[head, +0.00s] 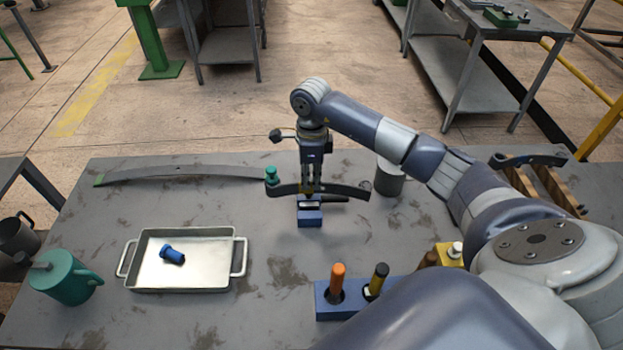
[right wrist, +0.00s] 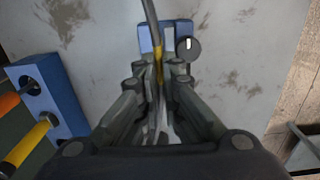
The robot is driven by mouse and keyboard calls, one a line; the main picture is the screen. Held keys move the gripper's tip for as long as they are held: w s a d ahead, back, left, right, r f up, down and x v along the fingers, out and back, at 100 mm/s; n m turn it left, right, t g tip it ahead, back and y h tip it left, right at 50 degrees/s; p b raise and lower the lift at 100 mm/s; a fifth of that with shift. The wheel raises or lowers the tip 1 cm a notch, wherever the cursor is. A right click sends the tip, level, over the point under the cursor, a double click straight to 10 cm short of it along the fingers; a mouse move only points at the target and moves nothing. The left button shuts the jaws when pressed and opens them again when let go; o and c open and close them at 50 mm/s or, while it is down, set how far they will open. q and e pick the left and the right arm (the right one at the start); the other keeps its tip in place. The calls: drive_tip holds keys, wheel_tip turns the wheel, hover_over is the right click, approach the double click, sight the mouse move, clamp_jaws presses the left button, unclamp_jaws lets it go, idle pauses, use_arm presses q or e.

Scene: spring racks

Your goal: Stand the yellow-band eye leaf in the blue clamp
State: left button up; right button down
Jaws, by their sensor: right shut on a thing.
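The yellow-band eye leaf is a dark, slightly curved strip (head: 342,190); it spans left to right in the head view. My right gripper (head: 311,186) points down and is shut on it near its middle. In the right wrist view the leaf (right wrist: 150,18) runs between the fingers (right wrist: 158,85), with its yellow band (right wrist: 158,65) just ahead of them. The blue clamp (head: 310,219), with a dark handle, is on the table directly below the gripper; it also shows in the wrist view (right wrist: 146,40). I cannot tell whether the leaf touches the clamp. My left gripper is out of view.
A blue rack (head: 325,311) with orange-handled and yellow-banded tools stands at the front. A tray (head: 190,288) holds a blue bolt (head: 172,254). A teal can (head: 65,278) is at the left. A long leaf (head: 190,172) lies behind; a grey cylinder (head: 390,180) stands behind right.

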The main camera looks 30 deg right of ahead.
sight(311, 193)
drive_tip(key=shift+f+b, duration=1.05)
drive_tip(key=shift+f, duration=0.3)
drive_tip(key=shift+f+b, duration=1.05)
drive_tip(key=shift+f, duration=0.25)
drive_tip(key=shift+f+b, duration=0.4)
drive_tip(key=shift+b, duration=0.15)
drive_tip(key=shift+f+b, duration=0.3)
drive_tip(key=shift+f, duration=0.35)
drive_tip(key=shift+f+b, duration=1)
drive_tip(key=shift+b, duration=0.35)
